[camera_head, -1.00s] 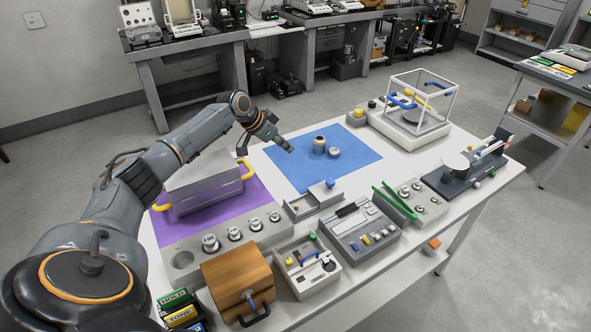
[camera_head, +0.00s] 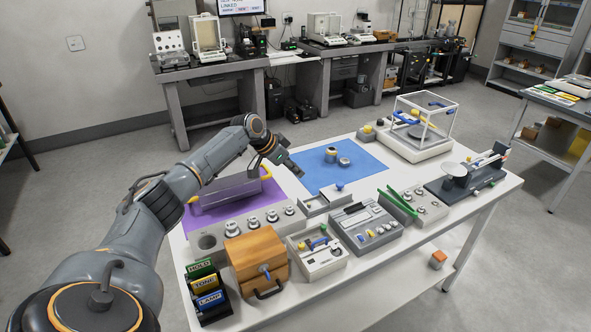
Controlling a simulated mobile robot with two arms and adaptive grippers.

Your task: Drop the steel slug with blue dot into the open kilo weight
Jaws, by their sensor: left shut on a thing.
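My left gripper (camera_head: 296,171) hangs over the left edge of the blue mat (camera_head: 372,172). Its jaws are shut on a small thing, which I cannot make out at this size. On the mat stands a steel weight with a brass-coloured top (camera_head: 331,154), left of and a little behind a shorter steel piece (camera_head: 345,161). I cannot tell which of these is the open kilo weight. My gripper is to their left, apart from both. No blue-dotted slug can be made out. My right gripper is not in view.
A small grey tray (camera_head: 314,209) with a blue knob (camera_head: 339,186) lies in front of the mat. A glass-sided balance (camera_head: 420,146) stands at the back right. The mat's right part is clear.

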